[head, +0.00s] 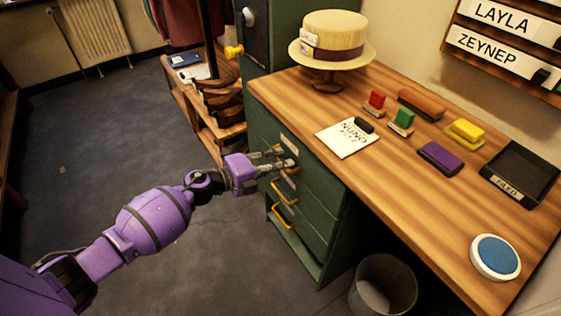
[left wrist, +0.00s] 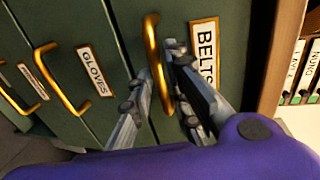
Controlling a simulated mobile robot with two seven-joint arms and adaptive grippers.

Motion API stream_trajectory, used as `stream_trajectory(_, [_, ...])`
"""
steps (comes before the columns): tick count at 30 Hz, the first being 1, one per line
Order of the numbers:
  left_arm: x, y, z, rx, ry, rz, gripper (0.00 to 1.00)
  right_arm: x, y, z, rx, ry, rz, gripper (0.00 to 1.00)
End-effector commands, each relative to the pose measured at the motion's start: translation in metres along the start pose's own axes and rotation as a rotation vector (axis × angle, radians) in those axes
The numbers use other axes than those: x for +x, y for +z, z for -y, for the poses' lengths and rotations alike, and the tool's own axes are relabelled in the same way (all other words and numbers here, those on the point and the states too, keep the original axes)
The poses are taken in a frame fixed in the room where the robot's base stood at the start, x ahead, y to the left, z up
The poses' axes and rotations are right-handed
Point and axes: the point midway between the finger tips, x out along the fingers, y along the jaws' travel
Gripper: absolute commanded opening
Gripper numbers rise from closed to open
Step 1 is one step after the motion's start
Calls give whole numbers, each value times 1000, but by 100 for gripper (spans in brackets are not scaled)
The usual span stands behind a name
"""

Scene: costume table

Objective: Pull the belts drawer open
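The belts drawer is in the green cabinet under the desk, and its front looks flush with the cabinet. Its BELTS label (left wrist: 203,52) and brass handle (left wrist: 152,38) show in the left wrist view. My left gripper (head: 282,158) is at the upper drawer fronts in the head view. In the left wrist view its fingers (left wrist: 163,72) are apart, one on each side of the brass handle. Whether either finger touches it is hard to tell. Part of the handle is hidden by the fingers. My right gripper is in neither view.
The gloves drawer (left wrist: 91,70) is beside the belts drawer in the wrist view. On the wooden desk (head: 365,180) stand a straw hat (head: 335,30), a note (head: 345,140) and several stamps. A waste bin (head: 383,287) stands right of the cabinet.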

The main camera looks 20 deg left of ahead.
Motion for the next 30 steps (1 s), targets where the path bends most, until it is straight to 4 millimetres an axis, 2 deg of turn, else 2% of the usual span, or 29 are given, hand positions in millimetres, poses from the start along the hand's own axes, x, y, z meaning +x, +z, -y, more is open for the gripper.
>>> stream_trajectory(3, [7, -1, 0, -2, 0, -1, 17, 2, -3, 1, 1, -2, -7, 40])
stream_trajectory(11, [8, 0, 0, -2, 0, 0, 17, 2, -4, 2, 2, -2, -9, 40])
stream_trajectory(15, [8, 0, 0, -1, 0, 0, 0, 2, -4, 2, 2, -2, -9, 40])
stream_trajectory(30, [2, 0, -1, -1, 1, 1, 0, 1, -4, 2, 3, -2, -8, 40])
